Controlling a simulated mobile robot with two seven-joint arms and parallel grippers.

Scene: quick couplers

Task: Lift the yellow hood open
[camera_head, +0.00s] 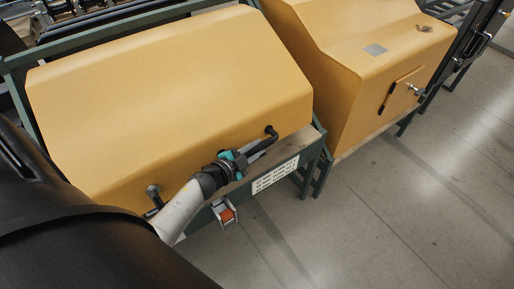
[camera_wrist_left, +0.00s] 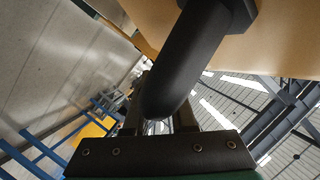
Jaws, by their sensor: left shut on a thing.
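The yellow hood (camera_head: 160,95) lies over the green frame (camera_head: 318,140) at the left of the head view and looks down. A dark handle (camera_head: 262,145) runs along its lower front face, with mounts near both ends. My left gripper (camera_head: 243,160) is shut on the handle towards its right end; the gripper and arm hide much of the rest. In the left wrist view the dark handle (camera_wrist_left: 190,60) comes down between the fingers, with the yellow hood (camera_wrist_left: 270,40) behind it. My right gripper is not in view.
A second yellow housing (camera_head: 340,60) with a small door stands to the right. A white label (camera_head: 275,176) and a small orange part (camera_head: 227,215) are on the frame's front below the handle. The grey floor (camera_head: 390,200) at the right is clear.

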